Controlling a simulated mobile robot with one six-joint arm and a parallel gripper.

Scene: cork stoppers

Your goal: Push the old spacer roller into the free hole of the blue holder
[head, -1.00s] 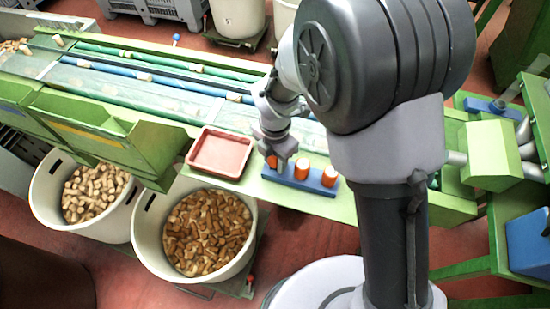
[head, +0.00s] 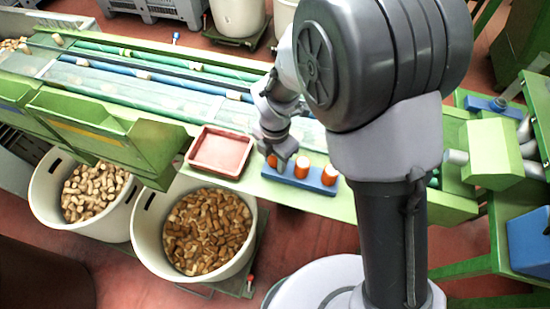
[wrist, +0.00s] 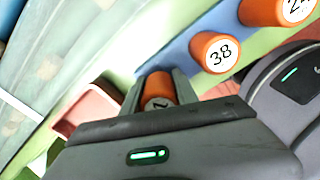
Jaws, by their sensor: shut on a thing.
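The blue holder (head: 316,184) sits on the green ledge of the machine; its blue body also shows in the wrist view (wrist: 178,55). Two orange rollers with white faces stand in it, one marked 38 (wrist: 213,53) and one beyond it at the top right (wrist: 268,10). My gripper (wrist: 159,85) is shut on a third orange roller (wrist: 157,86), the spacer roller, at the left end of the holder. Its white face is partly hidden by the gripper body. The fingers hide its lower end, so I cannot tell how deep it sits in the hole.
A red tray (head: 191,164) lies on the ledge just left of the holder. The conveyor with green and blue belts (head: 150,75) runs behind. Two white tubs of corks (head: 250,245) stand below the ledge's front edge.

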